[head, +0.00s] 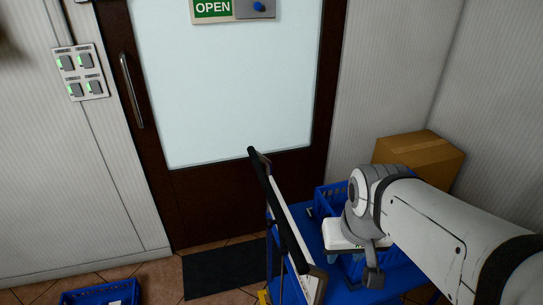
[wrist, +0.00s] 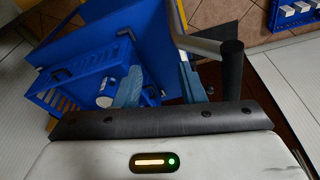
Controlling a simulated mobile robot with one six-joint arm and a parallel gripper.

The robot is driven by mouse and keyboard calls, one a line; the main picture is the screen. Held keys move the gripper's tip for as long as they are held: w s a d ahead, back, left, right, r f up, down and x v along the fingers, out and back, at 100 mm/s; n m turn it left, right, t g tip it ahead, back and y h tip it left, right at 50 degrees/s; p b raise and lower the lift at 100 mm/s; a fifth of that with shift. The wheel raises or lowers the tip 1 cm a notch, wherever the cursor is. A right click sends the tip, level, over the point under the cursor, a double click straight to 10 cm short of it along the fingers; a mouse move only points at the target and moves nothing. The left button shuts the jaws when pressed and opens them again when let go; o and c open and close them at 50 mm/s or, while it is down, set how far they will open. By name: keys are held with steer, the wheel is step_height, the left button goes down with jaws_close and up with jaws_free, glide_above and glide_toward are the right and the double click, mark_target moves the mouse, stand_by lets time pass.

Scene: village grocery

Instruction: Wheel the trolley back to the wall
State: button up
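The trolley has a blue deck (head: 385,291) and stands in front of the door, at the lower right of the head view. Its black push handle (head: 279,208) slants across the middle. The wrist view shows the deck (wrist: 112,32), a silver tube (wrist: 196,45) and the black handle (wrist: 232,72). A blue crate (head: 325,198) stands on the deck, partly hidden by my arm. My gripper (wrist: 158,75) is over the trolley, its two bluish fingers apart with nothing seen held between them. The handle is to the right of the fingers in the wrist view. My fingertips are hidden in the head view.
A brown door (head: 221,205) with a frosted pane is behind the trolley. A dark mat (head: 225,268) lies before it. A blue crate (head: 98,294) is on the floor at lower left. A cardboard box (head: 419,152) is in the right corner, by ribbed walls.

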steer(key=shift+o, duration=0.2)
steer(key=shift+s+d, duration=0.1)
steer(key=shift+o, duration=0.6)
steer(key=shift+r, duration=0.15)
steer(key=n+g+h+p, duration=0.2)
steer(key=n+p, duration=0.1)
glide_toward(276, 207)
steer(key=f, duration=0.4)
steer(key=d+f, duration=0.1)
steer(key=f, duration=0.4)
steer(key=shift+d, duration=0.25)
steer(key=shift+c, duration=0.2)
steer(key=shift+r, duration=0.1)
jaws_close()
